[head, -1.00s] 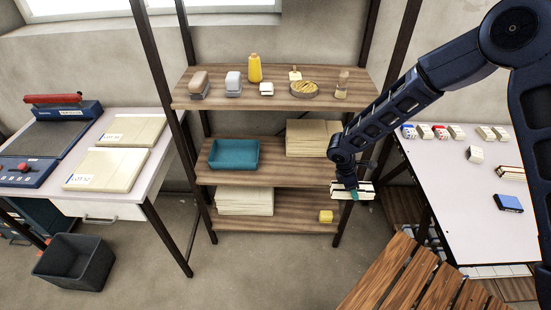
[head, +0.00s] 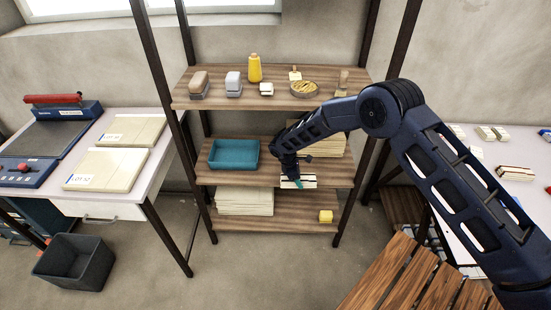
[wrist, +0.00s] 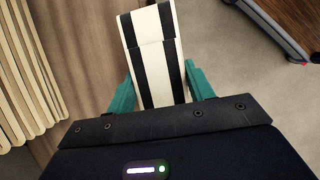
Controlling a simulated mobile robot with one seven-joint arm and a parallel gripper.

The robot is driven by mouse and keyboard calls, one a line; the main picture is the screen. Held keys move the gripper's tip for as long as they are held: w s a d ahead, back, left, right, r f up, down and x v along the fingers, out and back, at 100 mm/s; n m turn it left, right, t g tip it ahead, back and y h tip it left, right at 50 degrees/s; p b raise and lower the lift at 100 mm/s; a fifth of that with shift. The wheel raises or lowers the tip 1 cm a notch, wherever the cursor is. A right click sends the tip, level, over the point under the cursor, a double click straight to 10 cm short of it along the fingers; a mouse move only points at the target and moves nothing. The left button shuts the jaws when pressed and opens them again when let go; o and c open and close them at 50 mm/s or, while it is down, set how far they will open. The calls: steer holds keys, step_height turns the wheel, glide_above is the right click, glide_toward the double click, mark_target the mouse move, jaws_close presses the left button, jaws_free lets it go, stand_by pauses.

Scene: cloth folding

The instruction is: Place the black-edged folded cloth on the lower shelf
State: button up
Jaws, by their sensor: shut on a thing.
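The folded cloth is cream-white with black bands; in the head view (head: 301,182) it shows against the middle shelf's front edge, small and partly hidden by my gripper. It shows large in the wrist view (wrist: 154,50). My gripper (wrist: 160,88) is shut on this cloth, with a teal finger on each side. In the head view my gripper (head: 289,180) is at the front of the shelf unit.
The middle shelf (head: 222,178) above holds a teal bin (head: 234,154) and a cream stack (head: 328,146) partly behind my arm. A slatted wooden surface (head: 400,275) stands front right.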

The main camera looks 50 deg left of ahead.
steer(key=w+a, duration=0.1)
steer(key=a+r, duration=0.1)
steer(key=a, duration=0.1)
steer(key=w+a+r, duration=0.1)
steer(key=a, duration=0.1)
steer(key=shift+w+r, duration=0.1)
steer(key=shift+w, duration=0.2)
steer(key=shift+f, duration=2.4)
steer(key=shift+f, duration=0.1)
steer(key=o, duration=1.1)
steer(key=shift+c, duration=0.2)
steer(key=v, duration=0.5)
steer(key=shift+s+a, duration=0.1)
steer(key=shift+a, duration=0.1)
steer(key=s+a, duration=0.6)
steer(key=shift+s+a, duration=0.25)
steer(key=shift+a, duration=0.05)
steer(key=shift+s+a, duration=0.8)
steer(key=shift+s, duration=0.05)
